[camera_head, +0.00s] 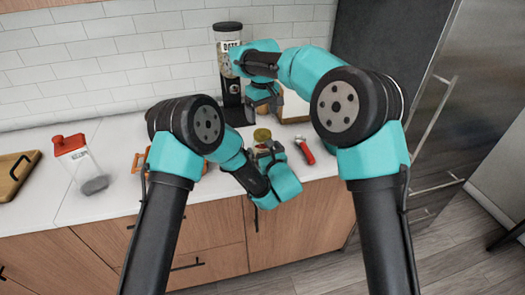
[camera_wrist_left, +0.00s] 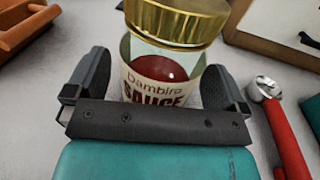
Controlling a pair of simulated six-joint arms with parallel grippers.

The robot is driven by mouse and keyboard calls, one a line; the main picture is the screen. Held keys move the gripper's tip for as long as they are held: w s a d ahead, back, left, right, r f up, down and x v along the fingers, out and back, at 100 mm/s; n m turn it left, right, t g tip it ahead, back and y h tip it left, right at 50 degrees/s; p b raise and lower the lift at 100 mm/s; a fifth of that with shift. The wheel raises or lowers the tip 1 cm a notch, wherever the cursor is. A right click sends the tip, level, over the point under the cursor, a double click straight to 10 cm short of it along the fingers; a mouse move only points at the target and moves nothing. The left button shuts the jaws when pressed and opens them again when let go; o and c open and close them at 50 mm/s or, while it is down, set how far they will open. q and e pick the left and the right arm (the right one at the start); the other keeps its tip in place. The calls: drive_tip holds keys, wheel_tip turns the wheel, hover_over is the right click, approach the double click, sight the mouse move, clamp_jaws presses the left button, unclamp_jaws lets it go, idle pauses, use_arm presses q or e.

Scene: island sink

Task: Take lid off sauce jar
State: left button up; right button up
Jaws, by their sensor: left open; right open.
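The sauce jar (camera_wrist_left: 162,85) stands upright on the counter, a glass jar with red sauce and a cream label. Its gold lid (camera_wrist_left: 178,20) sits on top; the lid also shows in the head view (camera_head: 262,134). My left gripper (camera_wrist_left: 156,80) is open, low at the jar's near side, with one finger on each side of the glass and small gaps visible. In the head view my left gripper (camera_head: 266,150) partly hides the jar's body. My right gripper (camera_head: 263,98) is open and empty, above and behind the jar, apart from the lid.
A tall dispenser (camera_head: 228,60) stands behind my right gripper. A red-handled tool (camera_head: 305,151) lies right of the jar, near a wooden-framed board (camera_head: 294,108). An orange item (camera_head: 139,160) and a red-topped container (camera_head: 80,165) are to the left. The counter's front edge is close.

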use_arm(q)
drive_tip(key=shift+w+a, duration=0.2)
drive_tip(key=shift+w, duration=0.2)
